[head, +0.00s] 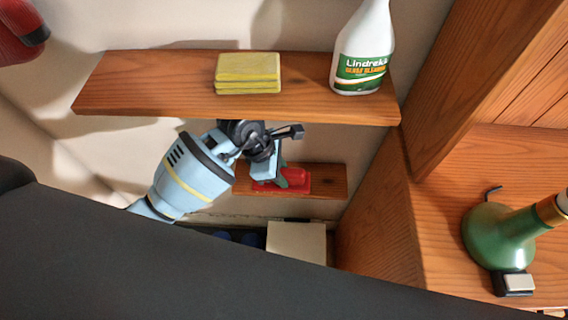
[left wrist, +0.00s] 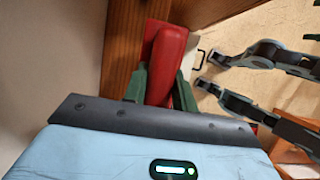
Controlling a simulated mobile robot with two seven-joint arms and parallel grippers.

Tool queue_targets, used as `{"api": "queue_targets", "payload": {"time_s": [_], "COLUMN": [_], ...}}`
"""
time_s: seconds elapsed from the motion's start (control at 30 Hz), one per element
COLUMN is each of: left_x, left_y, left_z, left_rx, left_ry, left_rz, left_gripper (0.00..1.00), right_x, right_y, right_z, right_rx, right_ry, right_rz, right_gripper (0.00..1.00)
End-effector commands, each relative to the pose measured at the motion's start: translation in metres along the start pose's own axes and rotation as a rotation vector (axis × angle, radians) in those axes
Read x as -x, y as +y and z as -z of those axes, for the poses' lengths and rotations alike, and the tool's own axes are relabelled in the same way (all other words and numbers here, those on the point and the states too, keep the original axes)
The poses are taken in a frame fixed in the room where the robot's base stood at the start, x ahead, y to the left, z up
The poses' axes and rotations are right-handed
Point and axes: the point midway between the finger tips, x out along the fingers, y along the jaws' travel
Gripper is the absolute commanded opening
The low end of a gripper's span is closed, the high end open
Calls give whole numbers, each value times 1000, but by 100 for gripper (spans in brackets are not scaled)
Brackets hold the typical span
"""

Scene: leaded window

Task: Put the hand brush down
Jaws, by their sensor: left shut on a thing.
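The hand brush (head: 266,187) is red and shows low in the recess, at the small lower wooden shelf (head: 328,181). My left gripper (head: 290,179) has its green fingers shut on it. In the left wrist view the brush's red handle (left wrist: 166,62) is between the two green fingers (left wrist: 160,84). Whether the brush touches the shelf or is just above it, I cannot tell. My wrist hides part of the brush, and its bristles do not show.
Just above my left wrist is an upper shelf (head: 150,88) with yellow sponges (head: 248,72) and a glass cleaner bottle (head: 362,55). A wooden upright (head: 375,205) stands close on the right. A green rounded object (head: 498,236) sits on the wooden surface at right.

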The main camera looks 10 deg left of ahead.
Motion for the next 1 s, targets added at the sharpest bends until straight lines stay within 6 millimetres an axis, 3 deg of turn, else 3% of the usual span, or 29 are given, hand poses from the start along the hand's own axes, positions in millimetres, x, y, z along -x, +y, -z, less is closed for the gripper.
{"api": "queue_targets", "payload": {"time_s": [0.1, 0.27, 0.57, 0.8, 1.0], "left_x": [-3, -4, -5, -34, -37], "left_y": [20, 34, 44, 44, 45], "left_z": [-2, -2, -3, 9, 11], "left_rx": [2, 1, 1, 2, -2], "left_ry": [-2, 0, -1, -1, -1], "left_rz": [2, 0, -1, 2, -1], "left_gripper": [9, 9, 9, 9, 9], "right_x": [0, -1, -1, -2, -2], "right_y": [0, 0, 0, 1, 1], "right_z": [0, 1, 4, 2, 1], "right_rx": [0, 0, 0, 0, 1], "right_ry": [0, 4, 8, 6, 3], "right_rz": [0, 0, 0, 0, 0], "right_gripper": [74, 74, 74, 74, 74]}}
